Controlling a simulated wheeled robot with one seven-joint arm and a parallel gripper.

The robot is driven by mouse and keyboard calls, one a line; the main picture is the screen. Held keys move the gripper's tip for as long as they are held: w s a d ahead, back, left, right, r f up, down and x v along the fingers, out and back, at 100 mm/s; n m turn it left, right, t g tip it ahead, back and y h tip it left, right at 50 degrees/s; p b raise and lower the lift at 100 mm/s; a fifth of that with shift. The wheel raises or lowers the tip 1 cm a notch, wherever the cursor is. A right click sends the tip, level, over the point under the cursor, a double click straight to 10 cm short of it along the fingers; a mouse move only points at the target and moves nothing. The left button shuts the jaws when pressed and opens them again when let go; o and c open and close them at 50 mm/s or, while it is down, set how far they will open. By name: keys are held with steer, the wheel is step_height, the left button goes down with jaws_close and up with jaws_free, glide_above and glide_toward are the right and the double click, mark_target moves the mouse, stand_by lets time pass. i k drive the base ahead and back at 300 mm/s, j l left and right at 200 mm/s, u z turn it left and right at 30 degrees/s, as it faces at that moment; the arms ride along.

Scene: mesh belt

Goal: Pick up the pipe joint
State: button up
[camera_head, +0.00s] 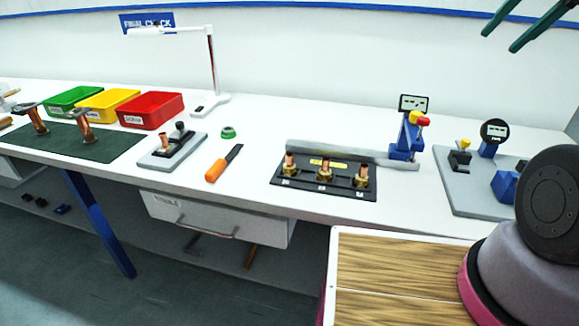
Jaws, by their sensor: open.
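Three copper-and-brass pipe joints stand upright in a row on a black holder plate (303,190): a left one (290,165), a middle one (324,172) and a right one (362,177). Other copper pieces with dark, wide tops stand on the green mat at the left, one at the far left (38,122) and one beside it (85,130). A small copper piece (163,142) stands on a grey fixture. I cannot tell which one the task means. My gripper (498,43) is at the top right, its two dark green fingers apart and empty, well away from these pieces.
Green (62,103), yellow (105,103) and red (150,110) bins stand behind the mat (110,150). An orange-handled tool (217,169) lies near a lamp (211,62). A blue gauge stand (405,140) and a grey fixture plate (470,190) stand right of the holder.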

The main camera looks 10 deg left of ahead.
mark_target(324, 175)
steer(key=k+j+u, duration=0.1)
steer(key=k+j, duration=0.25)
steer(key=j, duration=0.25)
steer(key=k+j+u, duration=0.15)
steer(key=j, duration=0.2)
steer(key=k+j, duration=0.2)
steer(key=k+j+u, duration=0.15)
steer(key=j, duration=0.3)
